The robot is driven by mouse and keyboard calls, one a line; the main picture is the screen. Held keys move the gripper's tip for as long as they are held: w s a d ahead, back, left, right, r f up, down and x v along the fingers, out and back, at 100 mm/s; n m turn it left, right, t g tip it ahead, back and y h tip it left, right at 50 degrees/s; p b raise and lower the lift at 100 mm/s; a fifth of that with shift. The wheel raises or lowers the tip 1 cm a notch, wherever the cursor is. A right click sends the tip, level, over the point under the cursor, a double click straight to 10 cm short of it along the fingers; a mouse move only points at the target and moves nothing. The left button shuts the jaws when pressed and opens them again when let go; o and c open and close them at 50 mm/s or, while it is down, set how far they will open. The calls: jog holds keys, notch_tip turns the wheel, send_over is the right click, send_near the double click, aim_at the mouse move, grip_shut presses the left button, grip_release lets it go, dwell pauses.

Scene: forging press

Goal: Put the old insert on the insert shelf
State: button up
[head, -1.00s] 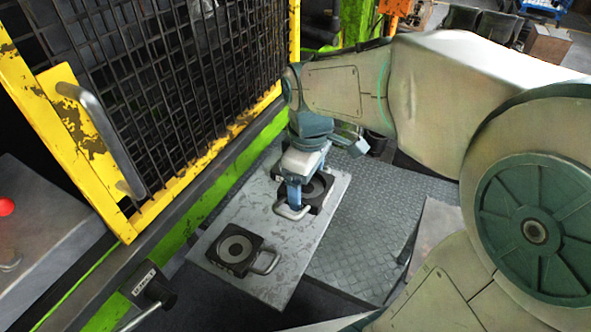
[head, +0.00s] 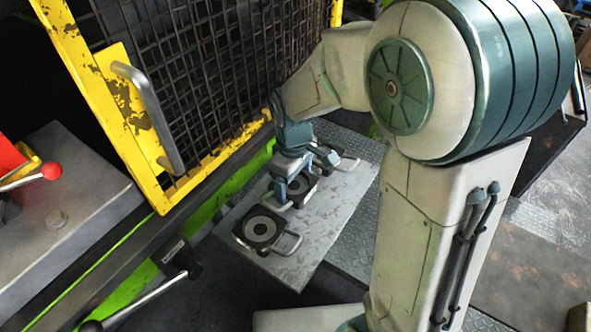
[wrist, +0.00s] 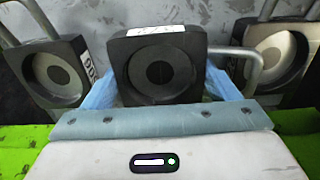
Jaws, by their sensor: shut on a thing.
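My gripper (head: 284,192) is shut on a dark square insert, which I take to be the old insert (wrist: 158,72). In the wrist view it has a round recess and a white label on its top edge, between my blue fingers. The insert shelf (head: 322,226) is a pale metal plate beside the press. In the head view my gripper is low over the shelf and partly hides the held insert. I cannot tell whether that insert touches the shelf.
A second insert with a looped handle (head: 259,229) lies at the shelf's near end. The wrist view shows handled inserts at left (wrist: 55,72) and right (wrist: 285,55). The yellow mesh guard (head: 190,80) stands close left. The shelf's right front is bare.

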jog(key=shift+f, duration=0.5)
jog(key=shift+f, duration=0.15)
jog(key=o, duration=2)
jog(key=shift+c, duration=0.2)
